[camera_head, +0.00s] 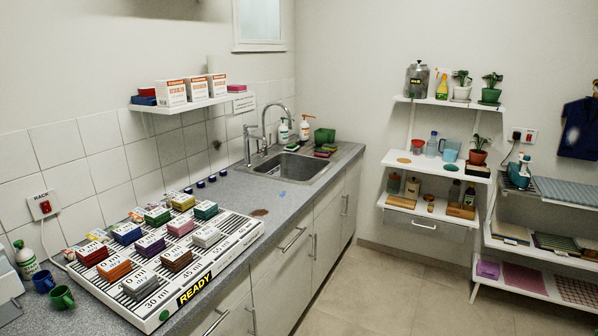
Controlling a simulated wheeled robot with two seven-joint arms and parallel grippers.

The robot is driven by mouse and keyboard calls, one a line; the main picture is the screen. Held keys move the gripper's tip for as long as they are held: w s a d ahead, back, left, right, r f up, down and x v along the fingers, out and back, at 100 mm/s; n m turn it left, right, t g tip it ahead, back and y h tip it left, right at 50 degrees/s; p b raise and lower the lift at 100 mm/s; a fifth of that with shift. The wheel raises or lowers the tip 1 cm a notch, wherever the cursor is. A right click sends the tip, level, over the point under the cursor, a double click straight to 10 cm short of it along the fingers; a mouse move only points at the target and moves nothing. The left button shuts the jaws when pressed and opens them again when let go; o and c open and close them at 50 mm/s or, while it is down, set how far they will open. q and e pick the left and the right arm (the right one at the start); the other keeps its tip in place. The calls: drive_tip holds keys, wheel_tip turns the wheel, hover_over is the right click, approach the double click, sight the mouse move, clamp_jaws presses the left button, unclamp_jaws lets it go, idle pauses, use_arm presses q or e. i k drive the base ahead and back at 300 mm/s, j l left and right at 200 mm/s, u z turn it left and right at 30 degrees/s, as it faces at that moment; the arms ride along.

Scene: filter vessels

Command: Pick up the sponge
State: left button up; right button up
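Several small flat blocks that look like sponges (323,152), in green, yellow and reddish colors, lie at the far right rim of the sink. They are small in the view, and I cannot tell which one is the sponge meant. A small greenish item (291,147) lies behind the basin near the tap. Neither my left nor my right gripper is in view.
The steel sink (290,170) has a tall tap (252,145). A green tub (324,136) and pump bottles (305,128) stand behind it. A white rack (215,262) with colored boxes fills the near counter. Floor (375,290) is clear between counter and shelves (440,175).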

sight(323, 152)
drive_tip(key=i+l+z, duration=0.3)
drive_tip(key=i, duration=0.15)
drive_tip(key=i+l+z, duration=0.1)
drive_tip(key=i+z, duration=0.2)
drive_tip(key=i, duration=0.2)
drive_tip(key=i+z, duration=0.25)
drive_tip(key=i, duration=0.25)
drive_tip(key=i+l, duration=0.1)
drive_tip(key=i, duration=1.55)
